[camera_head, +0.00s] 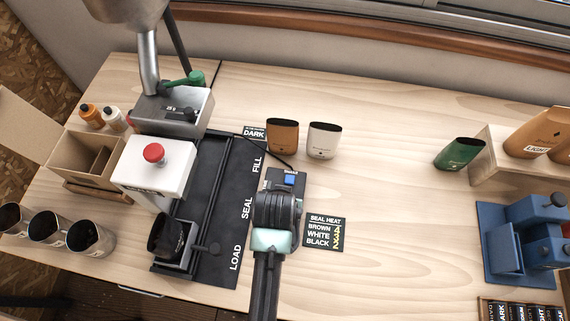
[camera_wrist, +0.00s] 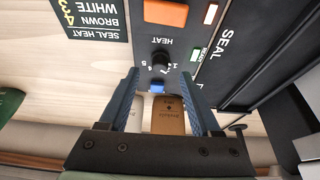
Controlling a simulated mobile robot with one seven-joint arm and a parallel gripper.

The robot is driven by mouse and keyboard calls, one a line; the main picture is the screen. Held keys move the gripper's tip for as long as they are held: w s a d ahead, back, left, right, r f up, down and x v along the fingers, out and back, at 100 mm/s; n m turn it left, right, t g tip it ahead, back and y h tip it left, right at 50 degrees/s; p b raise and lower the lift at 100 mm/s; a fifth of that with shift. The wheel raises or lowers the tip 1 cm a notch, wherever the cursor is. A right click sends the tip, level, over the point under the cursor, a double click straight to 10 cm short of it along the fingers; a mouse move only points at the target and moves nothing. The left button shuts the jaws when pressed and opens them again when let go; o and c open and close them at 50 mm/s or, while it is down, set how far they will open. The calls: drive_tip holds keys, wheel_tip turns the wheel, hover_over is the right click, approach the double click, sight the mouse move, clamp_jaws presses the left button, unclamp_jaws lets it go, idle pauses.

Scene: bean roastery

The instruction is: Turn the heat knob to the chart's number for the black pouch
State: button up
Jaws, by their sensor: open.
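The dark heat knob (camera_wrist: 160,60) is on the sealer's black panel, with a numbered dial around it; its setting is too small to read. My gripper (camera_wrist: 160,73) is open, its fingertips just short of the knob on either side, with nothing held. In the head view my gripper (camera_head: 272,240) hides the knob. The SEAL HEAT chart (camera_head: 325,232) lies right of it, listing brown, white and black; its digits are unclear there. The chart also shows upside down in the wrist view (camera_wrist: 95,18), the black row out of frame. The black pouch (camera_head: 166,236) stands in the load holder.
A blue button (camera_head: 290,180) sits behind my gripper on the sealer panel. A brown pouch (camera_head: 282,136) and a white pouch (camera_head: 323,141) stand at the back. A red-button box (camera_head: 153,155) is at left, beside the track (camera_head: 222,205).

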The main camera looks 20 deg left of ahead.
drive_tip(key=shift+x, duration=1.65)
clamp_jaws()
